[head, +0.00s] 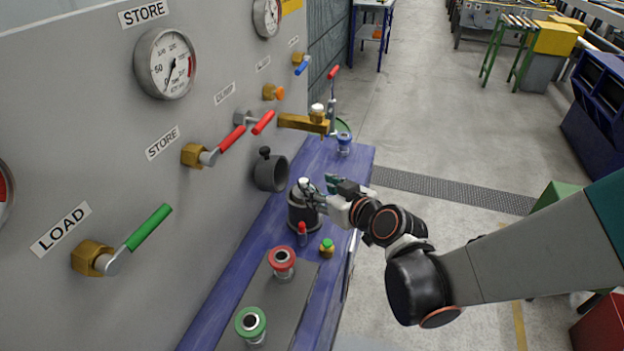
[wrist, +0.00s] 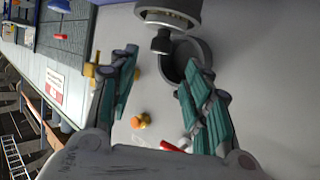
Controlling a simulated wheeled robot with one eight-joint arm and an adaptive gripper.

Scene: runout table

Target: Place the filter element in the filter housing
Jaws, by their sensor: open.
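Spool-like pieces that look like filter elements stand on the bench: a red-topped one (head: 282,259), a green-topped one (head: 250,322) and a blue-topped one (head: 343,143). I cannot tell which is the task's. A dark upright cylinder (head: 301,217) with a pale knob on top looks like the filter housing; its inside is hidden. My gripper (head: 316,189) is open beside and over the cylinder's top in the head view. In the wrist view my gripper (wrist: 160,88) has its fingers spread with nothing held between them. I cannot tell whether it touches the knob.
An open dark ring (head: 270,171) with a knob sticks out of the grey panel; it also shows in the wrist view (wrist: 187,62). A small red piece (head: 302,235) and a green-and-yellow piece (head: 327,248) stand near the cylinder. Valve handles and a brass spout (head: 303,123) project over the bench.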

